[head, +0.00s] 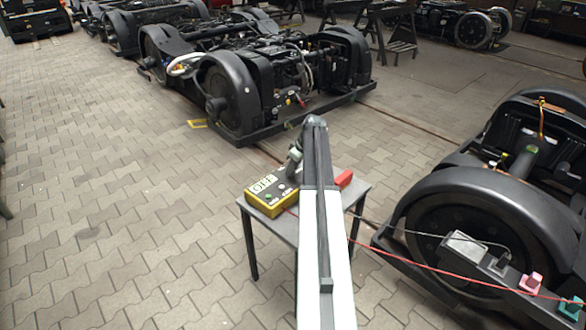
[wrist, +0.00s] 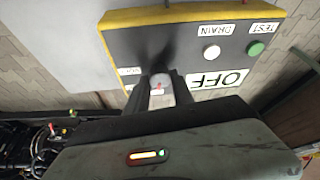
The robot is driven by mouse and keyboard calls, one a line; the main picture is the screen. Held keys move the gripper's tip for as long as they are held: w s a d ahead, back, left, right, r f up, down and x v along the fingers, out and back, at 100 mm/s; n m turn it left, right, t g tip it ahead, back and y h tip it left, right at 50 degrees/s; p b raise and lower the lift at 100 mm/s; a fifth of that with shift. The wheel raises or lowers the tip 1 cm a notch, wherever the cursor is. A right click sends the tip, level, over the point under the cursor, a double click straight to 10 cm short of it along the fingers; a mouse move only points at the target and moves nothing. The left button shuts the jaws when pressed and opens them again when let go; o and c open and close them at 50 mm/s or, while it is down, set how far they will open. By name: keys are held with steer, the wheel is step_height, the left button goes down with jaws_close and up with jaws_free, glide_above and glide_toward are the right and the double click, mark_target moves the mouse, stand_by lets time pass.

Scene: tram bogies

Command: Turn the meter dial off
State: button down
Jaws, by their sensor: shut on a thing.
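The meter is a yellow box (head: 262,205) with a dark front panel, on a small grey table. In the wrist view its dark panel (wrist: 120,48) fills the upper middle. It bears a green button (wrist: 256,48), a white button (wrist: 211,52) and a white plate (wrist: 217,79) that seems to read OFF. My gripper (wrist: 157,84) is at the panel's lower left, shut on a small pale knob with a red mark, which appears to be the meter dial (wrist: 158,88). The fingers hide much of it, so its setting is unclear. My arm hides part of the meter in the head view.
The grey table (head: 360,196) also bears a red object (head: 343,179). A red lead (head: 430,268) runs right to pink (head: 530,283) and teal (head: 571,307) pieces. Bogies stand behind (head: 240,90) and at right (head: 480,205). Paved floor at left is clear.

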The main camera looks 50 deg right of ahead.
steer(key=shift+n+y, duration=0.5)
steer(key=shift+n, duration=1)
steer(key=c, duration=1.1)
jaws_free()
steer(key=p+v, duration=0.7)
steer(key=shift+r, duration=0.4)
steer(key=shift+d, duration=0.1)
